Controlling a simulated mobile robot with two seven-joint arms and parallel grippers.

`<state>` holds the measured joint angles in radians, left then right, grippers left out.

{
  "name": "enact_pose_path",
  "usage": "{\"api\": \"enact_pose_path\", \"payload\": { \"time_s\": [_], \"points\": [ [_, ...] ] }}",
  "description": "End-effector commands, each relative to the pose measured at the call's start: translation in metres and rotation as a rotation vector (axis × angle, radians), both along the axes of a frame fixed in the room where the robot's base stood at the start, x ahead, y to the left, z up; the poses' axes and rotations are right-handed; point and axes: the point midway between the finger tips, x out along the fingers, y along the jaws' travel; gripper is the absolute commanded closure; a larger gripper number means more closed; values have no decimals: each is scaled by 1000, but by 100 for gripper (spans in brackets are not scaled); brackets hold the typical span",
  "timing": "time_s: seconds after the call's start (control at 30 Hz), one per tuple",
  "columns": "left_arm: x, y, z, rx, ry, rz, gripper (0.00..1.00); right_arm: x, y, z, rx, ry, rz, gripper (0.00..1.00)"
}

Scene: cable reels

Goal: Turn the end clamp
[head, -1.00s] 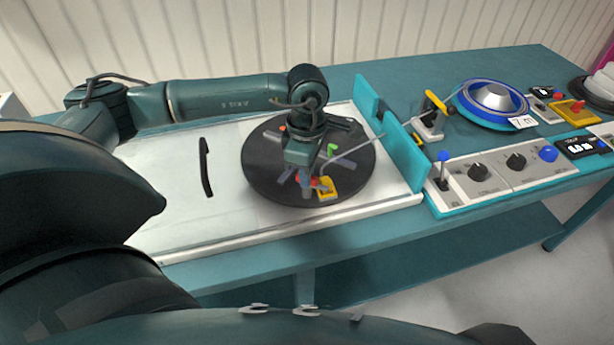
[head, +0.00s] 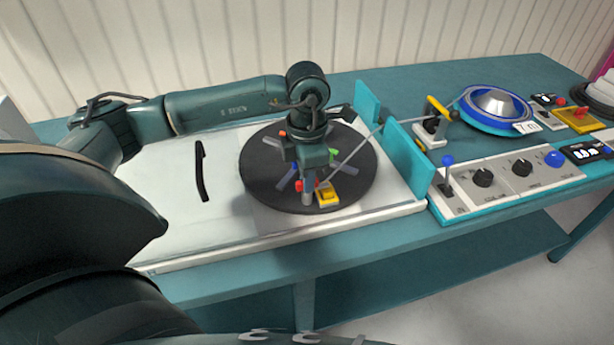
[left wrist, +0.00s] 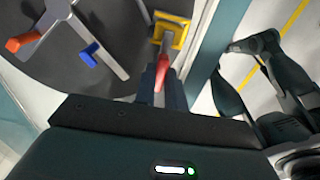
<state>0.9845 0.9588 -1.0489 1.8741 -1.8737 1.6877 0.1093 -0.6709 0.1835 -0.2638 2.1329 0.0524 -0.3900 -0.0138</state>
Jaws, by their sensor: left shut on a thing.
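The end clamp, a yellow piece (head: 327,197) with a red lever, sits near the front edge of the black turntable disc (head: 262,190). In the left wrist view the yellow frame (left wrist: 178,36) lies just ahead of my fingers, and the red lever (left wrist: 162,70) is between them. My left gripper (head: 307,196) points down over the disc's front part and is shut on the red lever. The gripper partly hides the lever and the disc's middle. My right gripper is not seen in either view.
Grey arms with orange, green and blue tips lie on the disc (left wrist: 88,52). A cable runs right past teal upright plates (head: 408,158) to a blue reel (head: 497,106). A control panel with knobs (head: 510,180) stands at right.

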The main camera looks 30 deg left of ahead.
Motion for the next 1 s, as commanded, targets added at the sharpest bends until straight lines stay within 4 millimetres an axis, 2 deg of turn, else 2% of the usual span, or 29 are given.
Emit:
{"api": "enact_pose_path", "payload": {
  "time_s": [0.43,0.47,0.7,1.0],
  "points": [
    [1,1,1,1,-2,11,100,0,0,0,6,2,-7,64],
    [1,1,1,1,-2,11,86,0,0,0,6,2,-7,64],
    [0,1,1,1,-1,9,66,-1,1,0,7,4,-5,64],
    [0,0,4,-1,-2,8,66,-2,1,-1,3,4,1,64]
  ]
}}
